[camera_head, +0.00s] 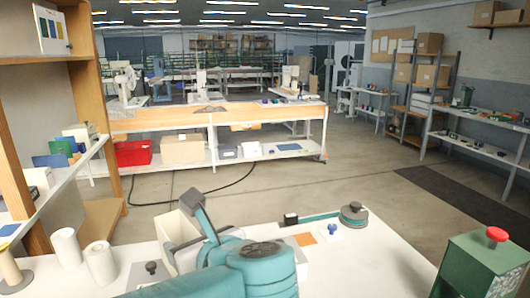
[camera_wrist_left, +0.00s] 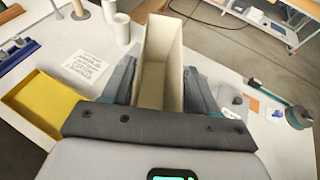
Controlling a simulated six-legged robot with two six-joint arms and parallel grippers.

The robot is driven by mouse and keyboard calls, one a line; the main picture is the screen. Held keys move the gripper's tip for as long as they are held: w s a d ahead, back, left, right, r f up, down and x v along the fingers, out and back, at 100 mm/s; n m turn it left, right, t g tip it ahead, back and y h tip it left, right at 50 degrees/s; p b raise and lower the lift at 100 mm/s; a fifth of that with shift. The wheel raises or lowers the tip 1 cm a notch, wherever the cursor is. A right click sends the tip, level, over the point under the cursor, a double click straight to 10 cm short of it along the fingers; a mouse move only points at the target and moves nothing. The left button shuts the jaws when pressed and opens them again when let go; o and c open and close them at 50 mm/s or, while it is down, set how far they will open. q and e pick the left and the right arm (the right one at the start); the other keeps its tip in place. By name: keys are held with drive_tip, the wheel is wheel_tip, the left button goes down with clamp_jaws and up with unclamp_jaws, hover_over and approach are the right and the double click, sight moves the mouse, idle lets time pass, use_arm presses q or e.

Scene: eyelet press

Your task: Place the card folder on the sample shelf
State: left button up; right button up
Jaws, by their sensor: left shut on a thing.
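The card folder (camera_head: 176,229) is a cream, upright, open-topped box above or at the white table in front of me. In the left wrist view the folder (camera_wrist_left: 160,50) stands between the two fingers of my left gripper (camera_wrist_left: 158,78), which is shut on it. In the head view my own teal arm covers most of this gripper. I cannot tell whether the folder's base touches the table. The sample shelf appears to be the wooden-sided unit (camera_head: 90,100) at the left, holding small boxes and coloured folders on its white board. My right gripper is not in view.
Cream rolls (camera_head: 101,263) stand on the table at left, near the shelf. A yellow tray (camera_wrist_left: 42,102) and a printed card (camera_wrist_left: 88,68) lie left of the folder. A teal tool with a round disc (camera_head: 353,214) and a green red-buttoned box (camera_head: 487,268) are at right.

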use_arm(q)
drive_tip(key=shift+f, duration=0.15)
wheel_tip(320, 180, down, 6)
drive_tip(key=shift+r+p, duration=0.15)
drive_tip(key=shift+p, duration=0.2)
drive_tip(key=w+f, duration=0.1)
drive_tip(key=f, duration=0.7)
drive_tip(key=w+a+f+b, duration=0.1)
drive_tip(key=w+f, duration=0.1)
drive_tip(key=f, duration=0.5)
drive_tip(key=shift+w+f, duration=0.3)
drive_tip(key=shift+f, duration=0.15)
drive_tip(key=shift+f, duration=0.2)
drive_tip(key=o, duration=1.2)
drive_tip(key=shift+r, duration=0.1)
drive_tip(key=shift+c, duration=0.2)
